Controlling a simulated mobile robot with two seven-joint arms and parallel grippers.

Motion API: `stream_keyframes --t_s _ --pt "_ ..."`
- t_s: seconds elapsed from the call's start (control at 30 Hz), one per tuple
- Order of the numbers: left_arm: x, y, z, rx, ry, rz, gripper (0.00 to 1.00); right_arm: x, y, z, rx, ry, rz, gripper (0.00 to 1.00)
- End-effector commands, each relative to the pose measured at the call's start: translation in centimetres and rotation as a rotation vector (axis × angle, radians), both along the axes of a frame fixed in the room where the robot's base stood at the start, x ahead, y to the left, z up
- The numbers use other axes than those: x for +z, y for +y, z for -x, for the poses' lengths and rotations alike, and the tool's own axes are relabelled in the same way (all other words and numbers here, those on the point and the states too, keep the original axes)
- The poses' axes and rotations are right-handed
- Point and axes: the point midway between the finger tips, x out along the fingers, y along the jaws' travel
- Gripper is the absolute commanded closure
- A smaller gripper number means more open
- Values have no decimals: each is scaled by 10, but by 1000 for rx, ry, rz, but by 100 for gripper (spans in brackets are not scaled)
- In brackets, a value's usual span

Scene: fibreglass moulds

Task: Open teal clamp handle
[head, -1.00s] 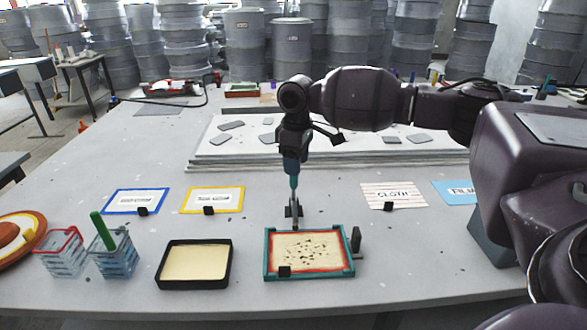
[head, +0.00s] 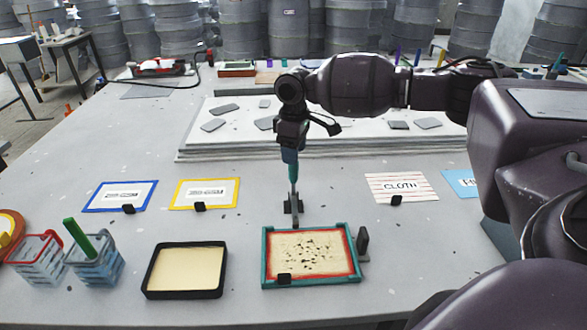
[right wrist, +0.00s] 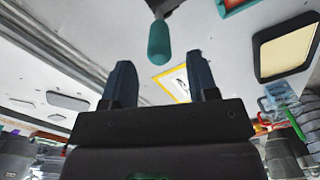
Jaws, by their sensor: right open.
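The teal clamp handle (head: 293,173) stands upright on a dark clamp base (head: 293,207) behind the back edge of the teal-framed tray (head: 265,262). In the right wrist view the handle (right wrist: 159,43) hangs into the picture, just beyond the fingertips and in line with the gap between them. My right gripper (head: 290,156) points down over the handle's top; in the right wrist view its two fingers (right wrist: 162,72) are apart with nothing held. Whether they touch the handle cannot be told. My left gripper is not in view.
A black tray (head: 148,272) with a cream sheet lies left of the teal tray. Wire baskets (head: 95,272) stand further left. Label cards, including the CLOTH card (head: 402,187), lie behind. A white stacked board (head: 230,142) with grey pieces lies at the back.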

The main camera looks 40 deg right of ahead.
Motion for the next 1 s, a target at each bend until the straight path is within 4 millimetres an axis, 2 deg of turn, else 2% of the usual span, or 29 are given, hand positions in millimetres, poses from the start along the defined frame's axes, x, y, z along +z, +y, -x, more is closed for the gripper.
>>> stream_keyframes --t_s 0.03,0.1,0.33,0.5,0.77,0.8,1.0 --pt "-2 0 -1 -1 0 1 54 -12 0 1 0 4 1 46" --pt "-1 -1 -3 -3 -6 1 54 -23 0 0 0 4 0 46" --pt "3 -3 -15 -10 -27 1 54 -51 0 0 -1 2 1 46" --pt "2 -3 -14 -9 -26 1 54 -59 0 0 -1 1 1 46" --pt "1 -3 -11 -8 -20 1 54 -59 0 0 -1 1 1 46" --pt "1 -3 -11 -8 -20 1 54 -59 0 0 -1 1 1 48" --pt "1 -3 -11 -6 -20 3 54 -59 0 0 -1 1 1 79"
